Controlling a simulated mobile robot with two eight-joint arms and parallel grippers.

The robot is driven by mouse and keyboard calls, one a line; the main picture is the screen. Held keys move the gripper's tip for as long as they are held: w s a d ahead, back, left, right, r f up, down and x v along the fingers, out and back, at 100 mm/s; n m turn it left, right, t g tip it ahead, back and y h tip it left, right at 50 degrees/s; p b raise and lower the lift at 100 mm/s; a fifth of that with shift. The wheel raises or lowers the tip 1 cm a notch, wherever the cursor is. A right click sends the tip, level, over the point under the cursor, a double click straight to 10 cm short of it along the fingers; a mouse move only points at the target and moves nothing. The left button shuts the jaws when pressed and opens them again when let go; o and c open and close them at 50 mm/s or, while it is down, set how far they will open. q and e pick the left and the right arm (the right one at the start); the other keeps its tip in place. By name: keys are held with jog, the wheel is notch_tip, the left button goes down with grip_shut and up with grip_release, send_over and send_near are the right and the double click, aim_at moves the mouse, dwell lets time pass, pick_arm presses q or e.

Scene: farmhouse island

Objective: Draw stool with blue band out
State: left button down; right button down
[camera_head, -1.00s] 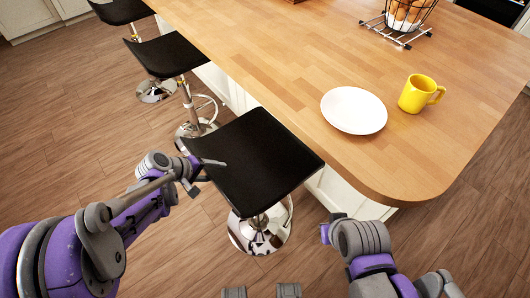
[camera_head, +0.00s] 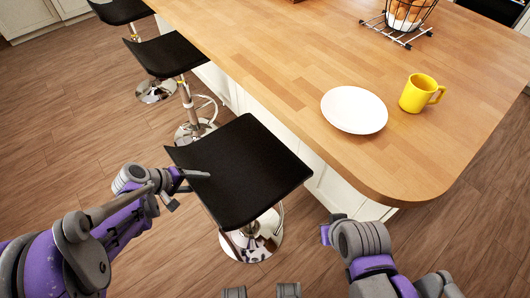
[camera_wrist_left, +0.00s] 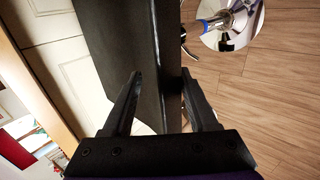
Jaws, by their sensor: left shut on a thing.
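The nearest stool has a black seat (camera_head: 245,170) and a chrome base (camera_head: 252,243). It stands upright beside the island, its seat close to the counter edge. My left gripper (camera_head: 192,181) is shut on the left edge of this seat. In the left wrist view its two fingers (camera_wrist_left: 161,80) lie on either side of the black seat panel (camera_wrist_left: 116,50). A blue band (camera_wrist_left: 205,25) shows on a chrome post beside a round base in that view; it appears to be this stool's post. My right arm shows at the lower right, but its gripper cannot be made out.
A second black stool (camera_head: 163,55) and a third (camera_head: 122,11) stand further along the island. The wooden counter (camera_head: 290,75) holds a white plate (camera_head: 354,110), a yellow mug (camera_head: 417,94) and a wire basket (camera_head: 405,20). Wooden floor (camera_head: 75,140) is clear at the left.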

pick_arm(q)
jog(key=s+a, duration=0.6)
jog(key=a, duration=0.3)
jog(key=shift+s+a+f+b, duration=0.25)
jog(key=shift+s+a+b, duration=0.1)
jog(key=shift+s+a, duration=0.05)
jog(key=shift+c, duration=2.4)
grip_release()
jog(key=o, duration=0.5)
jog(key=shift+w, duration=0.15)
jog(key=shift+r, duration=0.2)
jog(key=s+a+r+p, duration=0.1)
jog(key=s+a+r, duration=0.2)
jog(key=a, duration=0.2)
jog(key=s+a+r+p, duration=0.2)
jog(key=s+a+r, duration=0.2)
jog(key=a, duration=0.2)
jog(key=s+a+r+p, duration=0.2)
jog(key=s+a+r, duration=0.1)
jog(key=a, duration=0.3)
jog(key=shift+s+r, duration=0.25)
jog(key=shift+s, duration=0.45)
